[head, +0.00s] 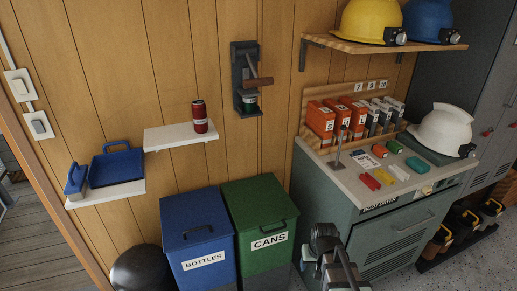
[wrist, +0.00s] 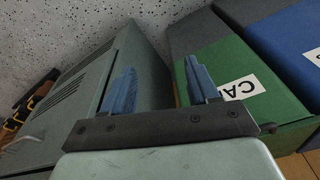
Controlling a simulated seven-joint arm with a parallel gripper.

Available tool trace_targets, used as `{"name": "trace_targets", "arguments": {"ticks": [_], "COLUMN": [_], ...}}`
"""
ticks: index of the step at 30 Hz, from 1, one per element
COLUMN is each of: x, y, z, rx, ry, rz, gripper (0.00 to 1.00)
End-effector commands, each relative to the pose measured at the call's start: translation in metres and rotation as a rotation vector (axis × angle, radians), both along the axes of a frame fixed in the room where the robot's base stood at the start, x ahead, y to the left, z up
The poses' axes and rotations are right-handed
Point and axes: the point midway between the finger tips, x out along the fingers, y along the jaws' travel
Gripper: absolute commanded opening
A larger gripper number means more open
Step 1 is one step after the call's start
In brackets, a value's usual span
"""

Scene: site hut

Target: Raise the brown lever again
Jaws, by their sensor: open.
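The brown lever (head: 258,81) belongs to a dark can crusher (head: 244,62) fixed to the wood wall. It sticks out to the right, close to level, partway up the frame. My arm shows at the bottom of the head view, in front of the grey cabinet and well below the lever. My gripper (wrist: 160,88) has its blue fingers wide apart and nothing between them. The wrist view does not show the lever.
A red can (head: 200,117) stands on a white shelf (head: 165,139) left of the crusher. A blue bin (head: 195,231) and a green bin (head: 258,207) stand below. The grey cabinet (head: 395,235) at right carries a tall metal stick and small parts. Helmets lie on a shelf (head: 375,46) above.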

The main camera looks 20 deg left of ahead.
Motion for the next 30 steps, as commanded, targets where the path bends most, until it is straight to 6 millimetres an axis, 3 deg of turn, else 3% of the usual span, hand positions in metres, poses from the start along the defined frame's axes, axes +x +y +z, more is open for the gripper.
{"name": "trace_targets", "arguments": {"ticks": [6,15,23,30], "x": [0.031,0.059,0.073,0.079], "y": [0.048,0.11,0.16,0.197], "z": [0.067,0.168,0.267,0.367], "rx": [0.063,0.17,0.289,0.433], "ry": [-0.106,-0.247,-0.364,-0.458], "rz": [0.044,0.084,0.077,0.027], "gripper": [0.6,0.6,0.6,0.6]}}
